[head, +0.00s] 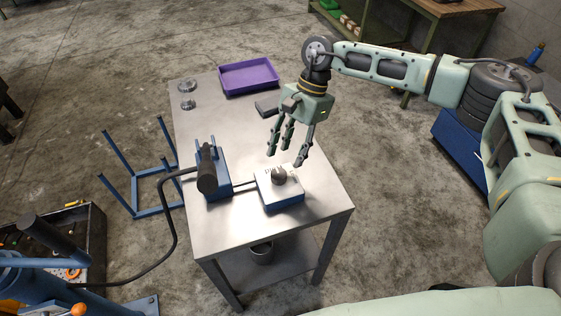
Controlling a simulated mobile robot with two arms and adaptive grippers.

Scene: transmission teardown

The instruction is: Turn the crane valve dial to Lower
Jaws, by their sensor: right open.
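The crane valve dial (279,174) is a dark grey knob on top of a white and blue box (281,197) near the front right of the metal table. Markings on the box top are too small to read, so I cannot tell the dial's setting. My right gripper (285,159) is open, with its fingers pointing down just above and behind the dial. It looks empty, and I cannot tell whether any finger touches the box. My left gripper is not in view.
A blue pump unit with a black handle (207,170) stands left of the valve box on the metal table (228,263). A purple tray (248,76) lies at the back. A black hose (172,235) runs off left. A blue stand (150,185) is on the floor.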

